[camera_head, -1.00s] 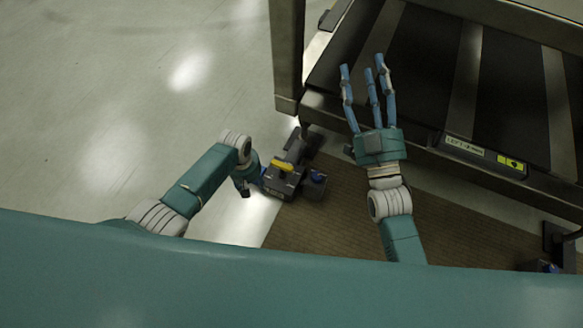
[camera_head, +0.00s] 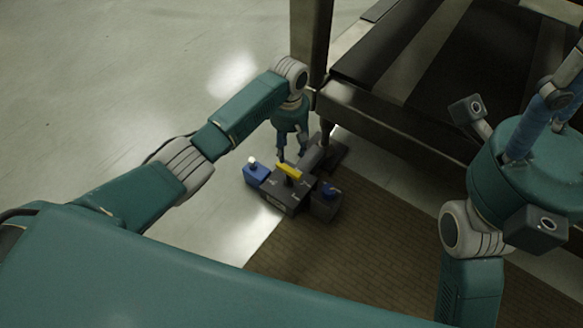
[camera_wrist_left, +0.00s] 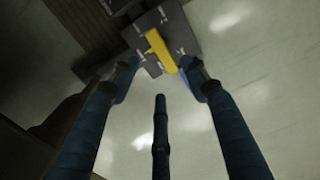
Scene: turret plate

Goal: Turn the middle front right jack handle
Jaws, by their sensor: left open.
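The jack (camera_head: 290,195) is a dark grey box on the floor with a yellow handle (camera_head: 289,171) on top. In the left wrist view the yellow handle (camera_wrist_left: 160,50) lies between the tips of two blue fingers. My left gripper (camera_head: 291,156) is open and points down just behind the handle; whether it touches is unclear. In the left wrist view its three fingers (camera_wrist_left: 160,78) are spread around the handle's near end. My right gripper (camera_head: 562,98) is at the right edge, raised, with its fingers partly cut off.
A blue block with a white knob (camera_head: 256,173) is on the jack's left, and a grey block with a blue knob (camera_head: 326,204) on its right. The dark platform (camera_head: 390,110) and its post (camera_head: 309,45) stand behind. A brown mat (camera_head: 350,240) lies in front.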

